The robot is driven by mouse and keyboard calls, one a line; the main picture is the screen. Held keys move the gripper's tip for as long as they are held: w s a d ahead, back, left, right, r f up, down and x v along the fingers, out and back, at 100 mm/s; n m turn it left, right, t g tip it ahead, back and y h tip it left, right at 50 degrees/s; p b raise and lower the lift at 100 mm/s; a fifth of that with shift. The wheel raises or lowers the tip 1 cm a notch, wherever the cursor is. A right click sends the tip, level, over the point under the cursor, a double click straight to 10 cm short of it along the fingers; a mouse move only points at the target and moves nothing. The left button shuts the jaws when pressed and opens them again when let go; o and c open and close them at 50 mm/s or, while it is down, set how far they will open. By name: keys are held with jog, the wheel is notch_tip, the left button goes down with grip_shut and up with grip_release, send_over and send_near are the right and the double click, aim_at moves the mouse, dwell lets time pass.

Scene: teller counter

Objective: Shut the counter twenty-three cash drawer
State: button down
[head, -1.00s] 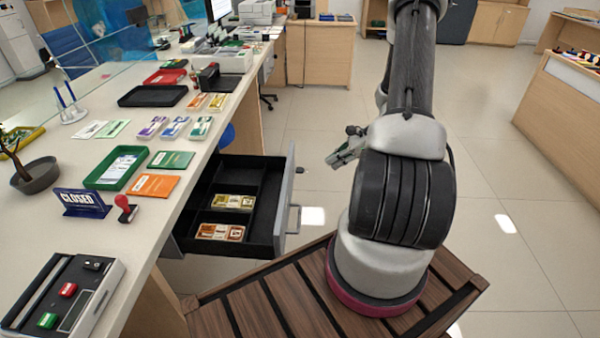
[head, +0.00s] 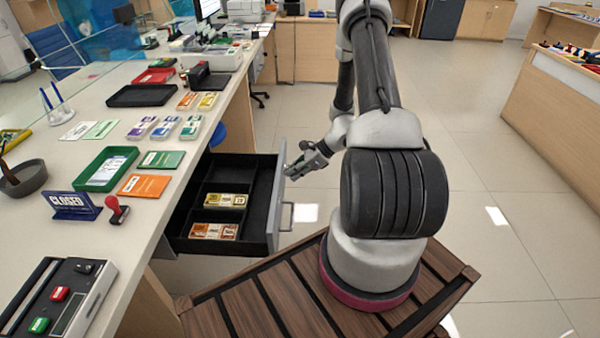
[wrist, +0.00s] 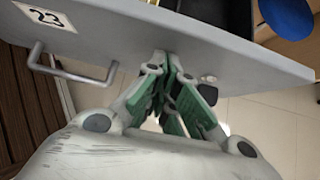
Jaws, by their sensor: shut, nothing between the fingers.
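The cash drawer (head: 262,222) stands pulled out from under the counter, with banded note bundles in its black tray. Its grey front panel shows in the wrist view (wrist: 190,45) with a "23" label (wrist: 45,17) and a bar handle (wrist: 75,72). My gripper (head: 290,171) is shut and empty at the outer face of the drawer front, toward its far end.
The counter top (head: 75,240) holds a green tray (head: 106,168), a closed sign (head: 73,204), a red stamp (head: 117,208) and a cash machine (head: 60,300). A blue round stool (head: 217,135) is beyond the drawer. Tiled floor to the right is clear.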

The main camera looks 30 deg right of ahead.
dwell(0.3)
jog(key=w+a, duration=0.8)
jog(key=a, duration=0.4)
jog(key=w+a, duration=0.8)
jog(key=a, duration=0.5)
jog(key=shift+w, duration=0.35)
jog(key=shift+r, duration=0.15)
